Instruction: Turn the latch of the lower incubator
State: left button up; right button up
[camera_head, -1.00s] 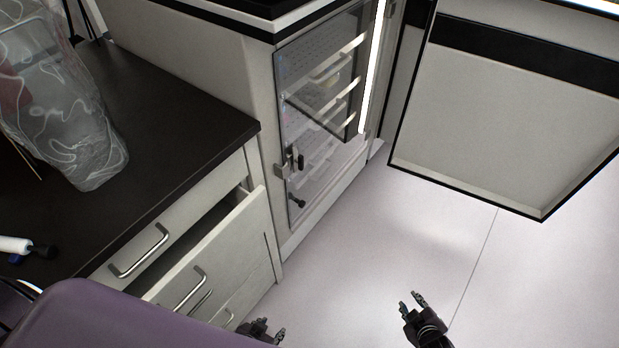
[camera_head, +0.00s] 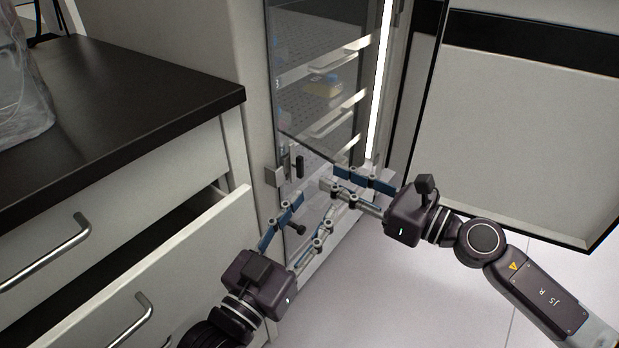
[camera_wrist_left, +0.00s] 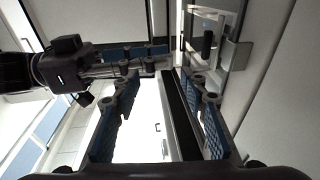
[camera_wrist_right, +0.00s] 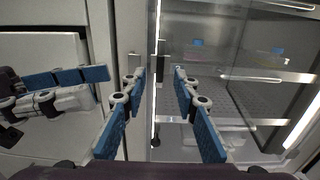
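The lower incubator's latch (camera_head: 299,167) is a small black upright handle on the glass door's left edge, next to a metal bracket (camera_head: 275,177). My right gripper (camera_head: 330,180) is open and empty, right of the latch and apart from it. In the right wrist view the latch (camera_wrist_right: 161,68) appears between its two open fingertips, seemingly beyond them. My left gripper (camera_head: 317,207) is open and empty, below the latch. The left wrist view shows the latch (camera_wrist_left: 208,43) above its right finger. The two grippers' fingertips are close together in the head view.
The incubator's glass door (camera_head: 310,90) shows shelves and small items behind it. An open drawer (camera_head: 185,260) juts out at lower left under a dark countertop (camera_head: 110,90). A large open door panel (camera_head: 530,130) stands at the right. The floor below is clear.

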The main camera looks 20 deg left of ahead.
aim_at(303, 163)
jog(key=x, duration=0.6)
jog(key=shift+a, duration=0.2)
jog(key=shift+w+a, duration=0.25)
jog(key=shift+a, duration=0.2)
pick_arm(q)
jog(key=r, duration=0.1)
jog(key=r+t, duration=0.1)
jog(key=r, duration=0.1)
jog(key=shift+s+d+t, duration=0.1)
jog(key=shift+s+t, duration=0.15)
jog(key=shift+t, duration=0.05)
pick_arm(e)
jog(key=shift+c, duration=0.3)
grip_shut()
